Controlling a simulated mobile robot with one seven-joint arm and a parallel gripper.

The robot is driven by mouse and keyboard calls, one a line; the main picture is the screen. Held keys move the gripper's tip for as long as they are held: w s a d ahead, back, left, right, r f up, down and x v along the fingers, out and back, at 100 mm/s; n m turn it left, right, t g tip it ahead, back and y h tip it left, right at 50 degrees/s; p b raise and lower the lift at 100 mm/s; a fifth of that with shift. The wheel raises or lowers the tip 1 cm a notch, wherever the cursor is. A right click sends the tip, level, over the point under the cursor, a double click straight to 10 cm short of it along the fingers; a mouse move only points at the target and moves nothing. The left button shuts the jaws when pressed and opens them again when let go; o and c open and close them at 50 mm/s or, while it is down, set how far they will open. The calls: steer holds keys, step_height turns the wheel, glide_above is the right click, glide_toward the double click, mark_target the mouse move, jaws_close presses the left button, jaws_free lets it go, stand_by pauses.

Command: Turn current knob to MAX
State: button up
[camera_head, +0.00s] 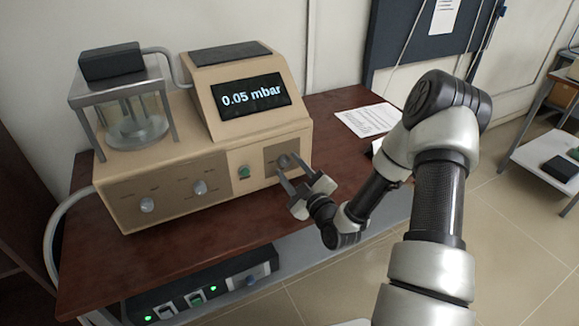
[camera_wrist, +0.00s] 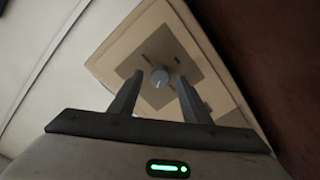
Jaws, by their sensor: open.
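A beige vacuum instrument (camera_head: 170,165) stands on the table, its display (camera_head: 250,95) reading 0.05 mbar. Its front has a left knob (camera_head: 147,204), a middle knob (camera_head: 199,187), a green button (camera_head: 243,171) and a right knob (camera_head: 283,161). The labels are too small to read, so I cannot tell which knob is the current knob. My gripper (camera_head: 285,176) is open in front of the right knob. In the wrist view that grey knob (camera_wrist: 159,77) lies between and beyond the fingertips of my gripper (camera_wrist: 158,88), with space on both sides. I cannot tell how close the fingertips are.
A glass chamber (camera_head: 137,125) sits on the instrument's left. A black control unit (camera_head: 205,290) with green lights is on the shelf under the brown table (camera_head: 190,250). White papers (camera_head: 367,120) lie on the table to the right. Open floor (camera_head: 520,240) is at the right.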

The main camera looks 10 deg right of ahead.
steer(key=shift+w+a, duration=0.1)
steer(key=shift+w, duration=0.2)
steer(key=c, duration=1)
steer(key=shift+c, duration=0.2)
